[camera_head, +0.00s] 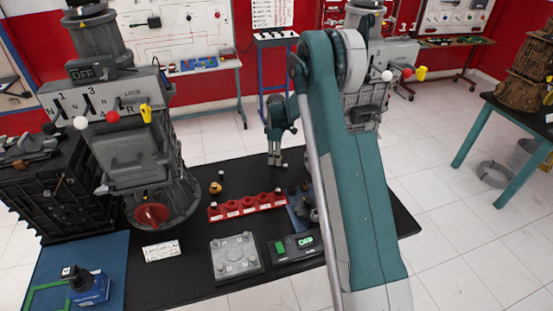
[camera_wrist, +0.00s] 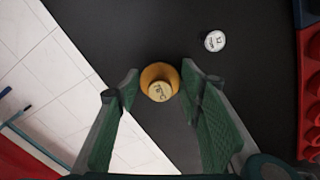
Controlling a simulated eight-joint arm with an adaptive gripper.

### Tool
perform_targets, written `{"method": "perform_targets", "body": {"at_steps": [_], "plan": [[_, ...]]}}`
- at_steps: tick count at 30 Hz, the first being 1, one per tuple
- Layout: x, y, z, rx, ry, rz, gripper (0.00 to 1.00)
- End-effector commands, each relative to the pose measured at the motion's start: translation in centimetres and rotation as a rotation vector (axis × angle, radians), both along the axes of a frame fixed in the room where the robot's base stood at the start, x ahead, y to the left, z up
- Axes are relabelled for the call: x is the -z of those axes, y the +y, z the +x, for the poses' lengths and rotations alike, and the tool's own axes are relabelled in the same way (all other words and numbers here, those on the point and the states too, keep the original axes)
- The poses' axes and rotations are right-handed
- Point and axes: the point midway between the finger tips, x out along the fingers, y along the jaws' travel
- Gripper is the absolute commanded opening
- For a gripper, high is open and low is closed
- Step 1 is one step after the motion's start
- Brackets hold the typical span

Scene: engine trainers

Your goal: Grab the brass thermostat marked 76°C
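A brass thermostat (camera_wrist: 154,72) with a pale round top stands on the black table, between the open fingers of my gripper (camera_wrist: 160,84) in the wrist view. Its top has small rotated writing, and I cannot read the number surely. Both fingertips are beside it with gaps showing. In the camera_head view my gripper (camera_head: 275,162) points down near the table's far edge and hides this thermostat. Another brass part (camera_head: 215,188) stands left of it, with a white-topped part (camera_head: 221,175) behind. A dark, white-topped part (camera_wrist: 214,41) is up and right in the wrist view.
A red rack (camera_head: 246,205) with several sockets lies nearer the camera_head, and its edge shows in the wrist view (camera_wrist: 311,80). A blue tray (camera_head: 298,212) adjoins it. An engine trainer (camera_head: 137,160) stands left. A grey plate (camera_head: 235,258) lies in front.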

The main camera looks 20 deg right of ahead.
Motion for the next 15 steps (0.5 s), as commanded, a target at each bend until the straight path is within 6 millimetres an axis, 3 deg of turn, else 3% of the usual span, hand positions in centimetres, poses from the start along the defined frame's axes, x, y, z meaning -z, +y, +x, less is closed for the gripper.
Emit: {"method": "perform_targets", "body": {"at_steps": [8, 12, 15], "plan": [[-0.01, 0.00, 0.00, 0.000, 0.000, 0.000, 0.38], [-0.01, 0.00, 0.00, 0.000, 0.000, 0.000, 0.20], [-0.02, 0.00, 0.00, 0.000, 0.000, 0.000, 0.20]]}}
